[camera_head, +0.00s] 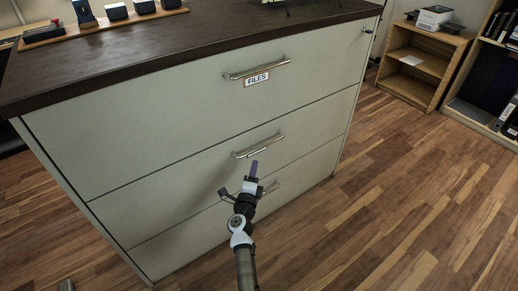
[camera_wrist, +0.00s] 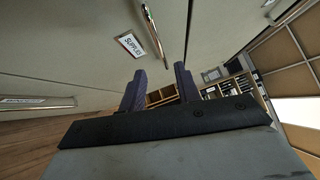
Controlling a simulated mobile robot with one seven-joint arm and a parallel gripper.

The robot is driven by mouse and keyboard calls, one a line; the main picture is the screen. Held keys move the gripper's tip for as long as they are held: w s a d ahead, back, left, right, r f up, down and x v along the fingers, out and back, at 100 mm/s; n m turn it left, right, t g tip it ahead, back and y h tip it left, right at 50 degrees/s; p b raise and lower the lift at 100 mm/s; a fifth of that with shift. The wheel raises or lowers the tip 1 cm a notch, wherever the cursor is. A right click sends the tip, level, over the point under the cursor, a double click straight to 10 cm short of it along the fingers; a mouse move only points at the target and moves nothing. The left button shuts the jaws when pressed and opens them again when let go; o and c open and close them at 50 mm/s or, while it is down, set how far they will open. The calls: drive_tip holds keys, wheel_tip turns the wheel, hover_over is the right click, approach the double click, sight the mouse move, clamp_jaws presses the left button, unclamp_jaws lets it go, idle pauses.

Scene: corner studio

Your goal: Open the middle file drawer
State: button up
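A pale grey-green cabinet with three stacked drawers fills the middle of the head view. The middle drawer (camera_head: 150,197) is flush with the others and has a metal bar handle (camera_head: 259,145). My gripper (camera_head: 254,169) is in front of the cabinet, just below this handle in the picture. In the wrist view, my gripper's two dark fingers (camera_wrist: 160,70) stand apart with nothing between them. A bar handle (camera_wrist: 154,35) beside a "SUPPLIES" label (camera_wrist: 130,44) lies beyond the fingertips, apart from them.
The top drawer (camera_head: 130,130) has a handle and a "FILES" label (camera_head: 257,79). The bottom drawer's handle (camera_head: 266,188) is partly hidden behind my gripper. Small items stand on the dark cabinet top (camera_head: 200,45). Wooden shelves (camera_head: 420,65) stand at the right; the wood floor (camera_head: 390,200) is clear.

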sight(259, 148)
drive_tip(key=b+x, duration=0.2)
drive_tip(key=x, duration=0.8)
drive_tip(key=shift+w, duration=0.4)
clamp_jaws()
